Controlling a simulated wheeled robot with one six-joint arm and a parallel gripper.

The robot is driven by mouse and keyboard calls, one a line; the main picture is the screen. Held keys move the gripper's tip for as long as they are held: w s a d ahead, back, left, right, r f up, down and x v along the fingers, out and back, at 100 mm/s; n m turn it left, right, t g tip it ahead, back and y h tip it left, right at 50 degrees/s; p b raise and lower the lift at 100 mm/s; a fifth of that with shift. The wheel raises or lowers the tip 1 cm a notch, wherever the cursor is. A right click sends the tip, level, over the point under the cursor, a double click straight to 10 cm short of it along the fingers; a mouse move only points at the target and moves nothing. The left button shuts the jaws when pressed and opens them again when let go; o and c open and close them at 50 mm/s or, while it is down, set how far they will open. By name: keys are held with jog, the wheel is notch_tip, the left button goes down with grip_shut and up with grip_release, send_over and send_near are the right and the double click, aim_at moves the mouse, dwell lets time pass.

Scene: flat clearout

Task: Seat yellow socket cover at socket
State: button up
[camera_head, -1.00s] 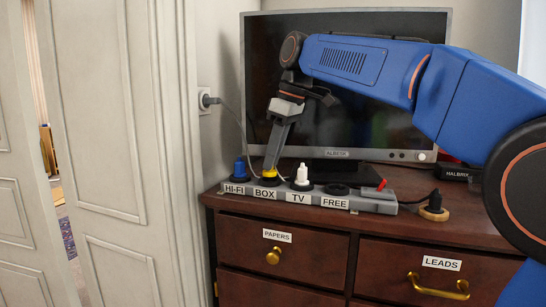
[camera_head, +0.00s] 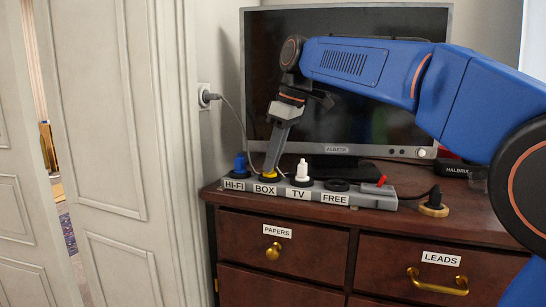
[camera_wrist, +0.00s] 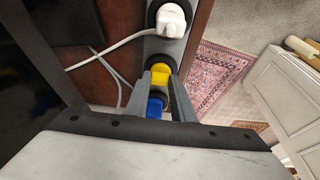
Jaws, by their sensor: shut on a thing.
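The yellow socket cover (camera_head: 268,174) is at the BOX socket of the grey power strip (camera_head: 310,195). It looks upright, low against the dark socket ring; I cannot tell whether it sits fully flush. My gripper (camera_head: 270,168) points down from above and is shut on the cover. In the wrist view the cover (camera_wrist: 160,72) shows between the two fingertips (camera_wrist: 160,80), which hide part of its sides. The FREE socket (camera_head: 336,185) is an empty dark ring.
A blue plug (camera_head: 240,166) stands at HI-FI and a white plug (camera_head: 303,172) at TV, close on either side. A red switch (camera_head: 381,181) is at the strip's right end. The television (camera_head: 350,100) stands close behind. A cable runs from the wall socket (camera_head: 204,96).

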jog(key=shift+f, duration=0.2)
jog(key=o, duration=1.1)
jog(key=shift+c, duration=0.2)
jog(key=shift+r, duration=0.1)
jog(key=v, duration=1.7)
jog(key=shift+r, duration=0.1)
